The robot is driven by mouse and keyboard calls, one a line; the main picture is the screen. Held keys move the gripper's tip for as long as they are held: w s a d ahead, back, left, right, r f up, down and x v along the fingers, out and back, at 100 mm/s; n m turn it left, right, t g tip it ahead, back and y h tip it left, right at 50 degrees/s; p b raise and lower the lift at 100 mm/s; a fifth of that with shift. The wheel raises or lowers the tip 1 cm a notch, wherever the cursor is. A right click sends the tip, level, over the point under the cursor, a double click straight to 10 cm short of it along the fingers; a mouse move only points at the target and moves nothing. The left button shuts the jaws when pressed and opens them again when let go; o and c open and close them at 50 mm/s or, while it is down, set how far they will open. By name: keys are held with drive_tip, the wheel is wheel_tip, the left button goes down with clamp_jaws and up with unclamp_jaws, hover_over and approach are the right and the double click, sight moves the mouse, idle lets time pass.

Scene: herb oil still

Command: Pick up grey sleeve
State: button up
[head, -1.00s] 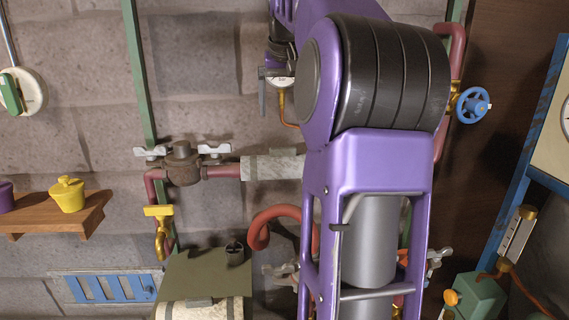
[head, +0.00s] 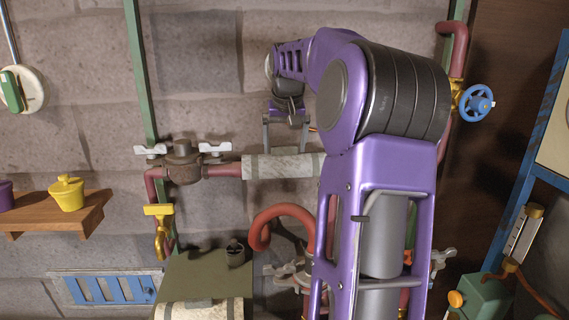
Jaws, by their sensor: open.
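A pale grey, mottled sleeve (head: 262,168) sits around the red horizontal pipe (head: 222,171) on the wall, right of a rusty valve. Its right end is hidden behind my arm. My gripper (head: 286,149) hangs from above with its two fingers apart, pointing down. The fingertips are at the sleeve's upper edge in the picture. I cannot tell whether they touch it. Nothing shows between the fingers. A second pale sleeve-like piece (head: 200,310) with grey bands shows at the bottom edge, partly cut off.
The rusty valve (head: 183,163) has pale wing handles beside it. A green upright pipe (head: 141,85) runs left of it. A curled red hose (head: 262,236) and an olive box (head: 190,270) lie below. A wooden shelf (head: 60,217) with a yellow pot (head: 67,193) is at left.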

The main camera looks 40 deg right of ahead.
clamp_jaws()
idle(0.4)
drive_tip(key=shift+r, duration=0.15)
